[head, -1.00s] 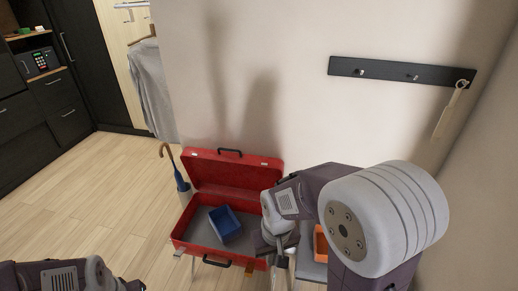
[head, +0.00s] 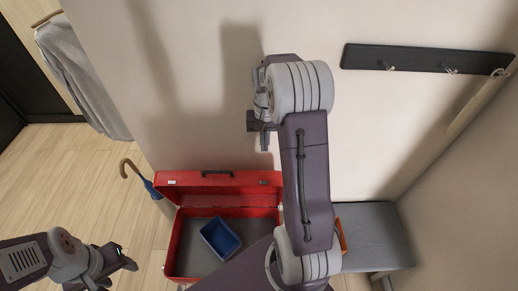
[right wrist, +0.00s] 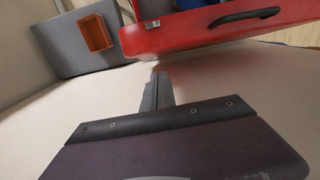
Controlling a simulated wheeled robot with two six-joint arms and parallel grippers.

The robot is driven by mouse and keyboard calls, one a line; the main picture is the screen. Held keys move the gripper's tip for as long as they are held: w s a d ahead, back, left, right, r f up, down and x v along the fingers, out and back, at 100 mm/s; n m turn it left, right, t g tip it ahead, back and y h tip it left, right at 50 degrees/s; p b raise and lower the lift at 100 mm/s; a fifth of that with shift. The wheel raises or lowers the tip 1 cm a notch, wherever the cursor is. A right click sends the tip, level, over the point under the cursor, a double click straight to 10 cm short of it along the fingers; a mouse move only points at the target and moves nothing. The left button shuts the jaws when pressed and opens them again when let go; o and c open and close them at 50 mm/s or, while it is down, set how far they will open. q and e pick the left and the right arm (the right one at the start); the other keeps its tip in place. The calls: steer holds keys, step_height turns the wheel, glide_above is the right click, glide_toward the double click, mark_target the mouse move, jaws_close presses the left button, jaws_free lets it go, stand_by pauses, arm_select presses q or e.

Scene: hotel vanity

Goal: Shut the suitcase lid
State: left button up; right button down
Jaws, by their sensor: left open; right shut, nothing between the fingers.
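The red suitcase (head: 168,268) stands open with its lid (head: 230,186) raised near the wall. A black handle (head: 216,173) is on the lid's upper edge. A blue bin (head: 221,238) lies inside the base; my right arm hides the suitcase's right part. My right gripper (head: 264,143) is shut and empty, above and slightly right of the lid near the wall. In the right wrist view its closed fingers (right wrist: 157,88) are apart from the red lid (right wrist: 185,36). My left gripper (head: 122,268) is open and empty, left of the suitcase.
A grey bench (head: 375,235) is right of the suitcase, with an orange box (right wrist: 96,33) on it. A blue umbrella (head: 150,188) in a stand is left of the suitcase. A dark hook rail (head: 420,60) is on the wall. Floor at left is clear.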

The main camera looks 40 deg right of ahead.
steer(key=f, duration=0.2)
steer(key=s+f, duration=0.1)
steer(key=f, duration=0.2)
steer(key=s+f, duration=0.1)
steer(key=f, duration=0.2)
steer(key=shift+f, duration=0.2)
steer(key=shift+w+f, duration=0.25)
steer(key=shift+f, duration=0.3)
arm_select(q)
steer(key=shift+s+r, duration=0.25)
steer(key=shift+s, duration=0.25)
steer(key=shift+s, duration=0.1)
arm_select(e)
steer(key=shift+s, duration=0.1)
